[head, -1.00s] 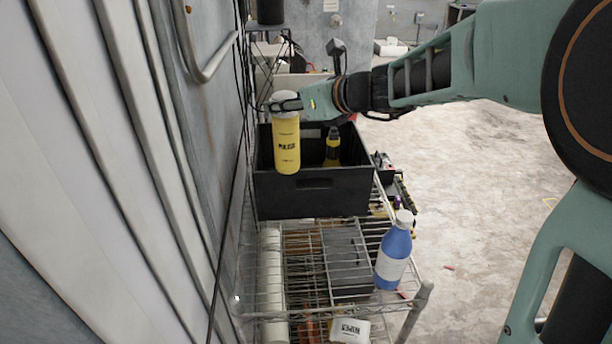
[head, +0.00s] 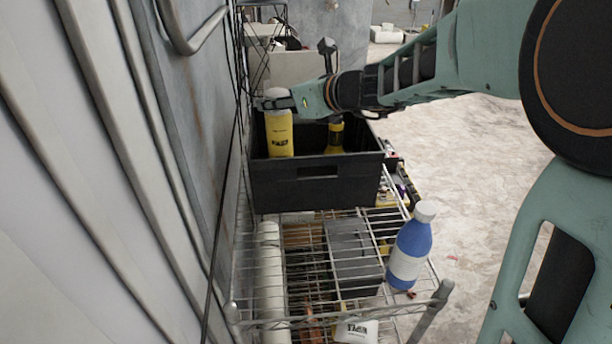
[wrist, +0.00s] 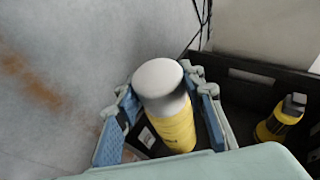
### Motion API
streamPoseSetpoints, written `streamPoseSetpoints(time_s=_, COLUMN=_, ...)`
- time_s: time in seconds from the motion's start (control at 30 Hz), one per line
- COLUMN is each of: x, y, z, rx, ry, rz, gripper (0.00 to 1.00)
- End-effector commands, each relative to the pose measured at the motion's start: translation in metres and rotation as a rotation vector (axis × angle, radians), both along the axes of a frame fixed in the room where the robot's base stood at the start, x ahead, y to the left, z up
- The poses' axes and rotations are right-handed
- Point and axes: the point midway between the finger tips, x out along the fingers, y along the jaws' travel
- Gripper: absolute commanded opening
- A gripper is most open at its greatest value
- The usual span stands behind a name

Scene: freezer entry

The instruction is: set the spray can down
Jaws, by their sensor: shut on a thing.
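The spray can (head: 279,136) is yellow with a white cap and dark print. It is upright at the left side of the black crate (head: 316,187), and its lower end is hidden behind the crate's front wall. My gripper (head: 278,102) is shut on the can near its top. In the wrist view the can (wrist: 172,122) stands between the two blue-grey fingers. Whether its base touches the crate floor cannot be seen.
A yellow and black bottle (head: 335,137) stands inside the crate to the right. A blue bottle (head: 409,248) with a white cap stands on the wire shelf (head: 300,322) in front. The wall (head: 205,110) is close on the left.

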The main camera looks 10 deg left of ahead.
Motion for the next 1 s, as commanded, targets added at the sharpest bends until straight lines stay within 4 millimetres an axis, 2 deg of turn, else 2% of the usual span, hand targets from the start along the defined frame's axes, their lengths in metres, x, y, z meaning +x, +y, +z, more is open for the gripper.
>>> streamPoseSetpoints(time_s=0.2, x=-0.001, y=0.0, z=-0.042, rx=0.001, ry=0.005, rz=0.0, gripper=0.0)
streamPoseSetpoints(time_s=0.43, x=0.0, y=0.001, z=-0.065, rx=0.002, ry=0.001, rz=0.001, gripper=0.0)
streamPoseSetpoints(time_s=0.6, x=0.0, y=0.0, z=-0.09, rx=0.002, ry=0.003, rz=0.0, gripper=0.0)
streamPoseSetpoints(time_s=0.7, x=0.0, y=0.0, z=-0.097, rx=0.001, ry=0.0, rz=0.0, gripper=0.0)
streamPoseSetpoints(time_s=1.0, x=0.0, y=0.0, z=-0.098, rx=0.002, ry=-0.001, rz=0.0, gripper=0.0)
